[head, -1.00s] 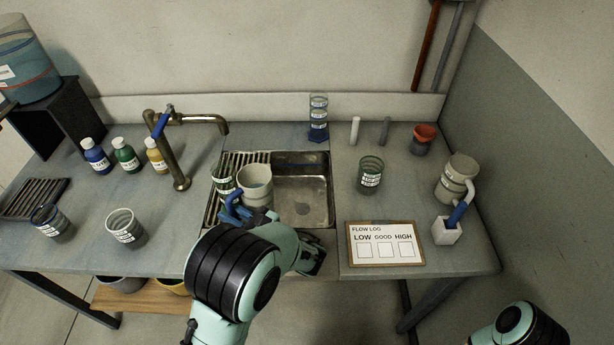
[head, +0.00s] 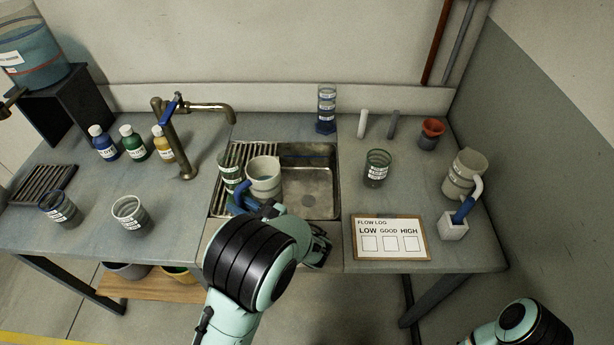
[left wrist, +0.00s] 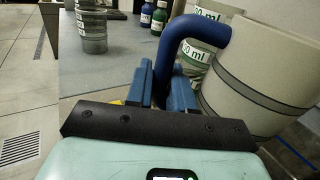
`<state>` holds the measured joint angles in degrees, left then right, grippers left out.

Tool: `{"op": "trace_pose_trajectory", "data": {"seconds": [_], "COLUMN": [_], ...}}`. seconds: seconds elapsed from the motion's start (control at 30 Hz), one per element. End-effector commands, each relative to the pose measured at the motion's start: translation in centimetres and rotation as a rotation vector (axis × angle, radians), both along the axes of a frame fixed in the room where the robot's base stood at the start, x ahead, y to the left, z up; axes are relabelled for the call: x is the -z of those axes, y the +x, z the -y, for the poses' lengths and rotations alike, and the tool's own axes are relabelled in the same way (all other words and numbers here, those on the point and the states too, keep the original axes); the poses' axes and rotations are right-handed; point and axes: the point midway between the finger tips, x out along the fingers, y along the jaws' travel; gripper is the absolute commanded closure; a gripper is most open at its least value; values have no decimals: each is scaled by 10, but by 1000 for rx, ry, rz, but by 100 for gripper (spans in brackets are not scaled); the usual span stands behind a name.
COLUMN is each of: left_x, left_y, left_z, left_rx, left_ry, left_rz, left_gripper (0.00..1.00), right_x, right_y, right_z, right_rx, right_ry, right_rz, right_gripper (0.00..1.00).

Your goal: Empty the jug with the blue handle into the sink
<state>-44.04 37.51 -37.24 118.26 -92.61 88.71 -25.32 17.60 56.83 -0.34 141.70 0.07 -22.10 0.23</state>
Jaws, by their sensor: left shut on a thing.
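The cream jug (head: 263,174) with the blue handle (left wrist: 195,34) is at the left part of the sink (head: 308,190), by the slatted drainer. It looks about upright in the head view. Its open top faces up; I cannot tell what is inside. My left gripper (head: 246,198) is at the jug's near left side. In the left wrist view its blue fingers (left wrist: 166,88) are shut on the lower part of the handle, with the jug body to the right. My right gripper is out of view.
A labelled beaker (head: 230,170) stands close left of the jug on the drainer (head: 252,152). The brass tap (head: 182,150) rises behind left. The right basin is clear.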

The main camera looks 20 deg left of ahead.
Motion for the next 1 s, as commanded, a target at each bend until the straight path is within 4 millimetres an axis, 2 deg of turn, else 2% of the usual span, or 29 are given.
{"op": "trace_pose_trajectory", "data": {"seconds": [0.43, 1.0], "left_x": [-2, -17], "left_y": [2, 15], "left_z": [1, 7], "left_rx": [0, 1], "left_ry": [15, 135], "left_rz": [-24, -268], "left_gripper": [100, 100], "right_x": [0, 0], "right_y": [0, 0], "right_z": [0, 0], "right_rx": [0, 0], "right_ry": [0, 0], "right_rz": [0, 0], "right_gripper": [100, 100]}}
